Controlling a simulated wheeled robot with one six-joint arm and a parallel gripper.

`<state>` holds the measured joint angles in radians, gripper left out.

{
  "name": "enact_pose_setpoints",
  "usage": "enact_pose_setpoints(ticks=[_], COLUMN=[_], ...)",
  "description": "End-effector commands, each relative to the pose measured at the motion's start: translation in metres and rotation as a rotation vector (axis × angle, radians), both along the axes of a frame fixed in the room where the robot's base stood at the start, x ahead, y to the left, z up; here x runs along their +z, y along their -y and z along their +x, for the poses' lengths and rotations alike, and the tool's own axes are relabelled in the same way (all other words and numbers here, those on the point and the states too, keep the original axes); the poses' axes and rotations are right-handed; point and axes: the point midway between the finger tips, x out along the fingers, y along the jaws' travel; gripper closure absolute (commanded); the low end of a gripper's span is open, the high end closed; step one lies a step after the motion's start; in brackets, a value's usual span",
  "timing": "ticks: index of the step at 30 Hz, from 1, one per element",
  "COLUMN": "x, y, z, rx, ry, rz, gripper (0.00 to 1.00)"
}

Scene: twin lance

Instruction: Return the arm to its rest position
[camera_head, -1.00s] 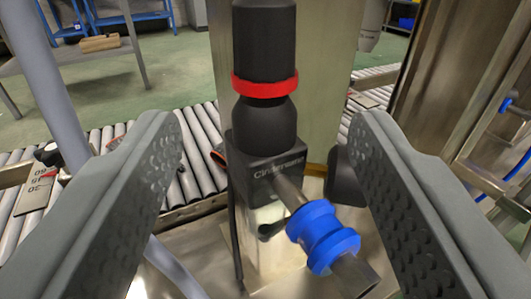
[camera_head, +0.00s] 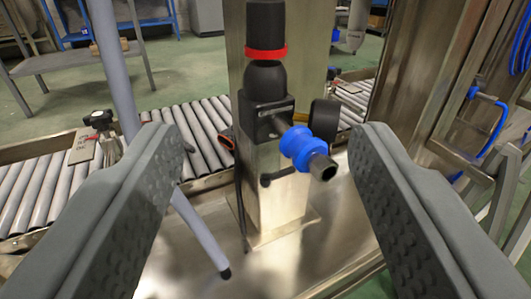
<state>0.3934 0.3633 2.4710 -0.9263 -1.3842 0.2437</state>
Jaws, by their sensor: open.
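My gripper (camera_head: 265,165) is open and empty, its two grey padded fingers spread at the left and right of the view. Beyond the fingers, between them in the picture, is a black device (camera_head: 265,90) with a red ring, mounted on a metal post. A blue collar (camera_head: 302,148) sits on a metal tube that sticks out of the device towards me. The fingers appear apart from the device and the tube. The rest of my arm is not clearly shown.
A roller conveyor (camera_head: 40,190) runs behind the post. A shiny metal surface (camera_head: 260,275) lies below. A steel frame (camera_head: 425,80) with a blue hose (camera_head: 497,120) stands at right. A grey table (camera_head: 70,62) stands far left. A grey pole (camera_head: 113,60) rises at left.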

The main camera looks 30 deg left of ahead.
Motion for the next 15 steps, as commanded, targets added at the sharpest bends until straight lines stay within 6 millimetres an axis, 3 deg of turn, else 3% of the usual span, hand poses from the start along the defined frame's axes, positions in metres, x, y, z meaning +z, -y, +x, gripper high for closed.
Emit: enact_pose_setpoints(ticks=[8,15], x=[0.012,0.059], y=[-0.001,-0.003], z=[0.003,0.011], rx=[-0.015,-0.090], ry=[0.006,0.025], rz=[-0.023,-0.108], gripper=[0.44,0.44])
